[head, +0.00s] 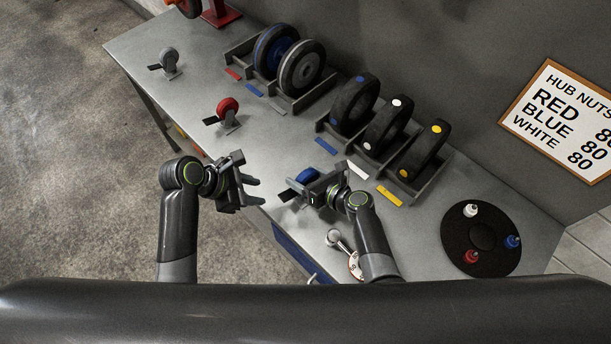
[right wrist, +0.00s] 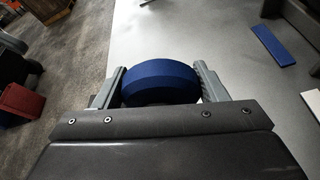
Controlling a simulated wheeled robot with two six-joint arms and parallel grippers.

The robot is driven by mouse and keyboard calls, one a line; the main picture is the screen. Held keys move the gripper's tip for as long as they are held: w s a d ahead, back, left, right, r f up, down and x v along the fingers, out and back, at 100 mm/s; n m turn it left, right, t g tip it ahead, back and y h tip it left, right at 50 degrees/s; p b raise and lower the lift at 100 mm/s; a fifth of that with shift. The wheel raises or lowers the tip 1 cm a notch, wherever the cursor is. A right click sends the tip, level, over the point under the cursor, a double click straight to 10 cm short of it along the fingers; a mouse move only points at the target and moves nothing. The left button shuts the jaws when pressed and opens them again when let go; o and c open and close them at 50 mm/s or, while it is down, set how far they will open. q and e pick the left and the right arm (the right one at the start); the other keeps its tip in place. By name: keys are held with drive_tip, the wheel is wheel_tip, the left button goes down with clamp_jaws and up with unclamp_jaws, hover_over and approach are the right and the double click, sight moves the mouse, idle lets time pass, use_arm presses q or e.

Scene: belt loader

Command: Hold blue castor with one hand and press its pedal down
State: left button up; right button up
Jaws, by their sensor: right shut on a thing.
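The blue castor (head: 306,174) is on the bench near its front edge, with its dark pedal (head: 287,195) sticking out to the left in the head view. My right gripper (head: 312,185) is shut on the castor. In the right wrist view the blue wheel (right wrist: 158,82) sits between the two fingers, and the rest of the castor is hidden. My left gripper (head: 252,190) is open and empty, at the bench's front edge, left of the castor and its pedal and apart from them.
A red castor (head: 228,110) and a grey castor (head: 169,60) stand farther left on the bench. Racks with wheels (head: 290,60) and tyres (head: 385,125) line the back. A black round tray (head: 455,250) with coloured nuts and a silver-knobbed tool (head: 334,237) lie to the right.

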use_arm(q)
drive_tip(key=shift+m, duration=0.3)
drive_tip(key=c, duration=0.6)
drive_tip(key=shift+m, duration=0.3)
drive_tip(key=shift+c, duration=0.9)
drive_tip(key=m, duration=0.4)
drive_tip(key=m+t, duration=0.1)
drive_tip(key=m, duration=0.1)
drive_tip(key=shift+s+d+r+m+h, duration=0.1)
drive_tip(key=shift+s+r+m+h, duration=0.05)
drive_tip(key=shift+s+m+h, duration=0.2)
clamp_jaws()
drive_tip(key=m+t, duration=0.1)
drive_tip(key=m, duration=0.6)
drive_tip(key=s+r+m+t+h, duration=0.1)
drive_tip(key=m, duration=0.7)
drive_tip(key=s+r+m+t, duration=0.1)
drive_tip(key=m, duration=0.7)
drive_tip(key=shift+s+a+r, duration=0.1)
drive_tip(key=shift+a+r, duration=0.1)
drive_tip(key=shift+a, duration=0.05)
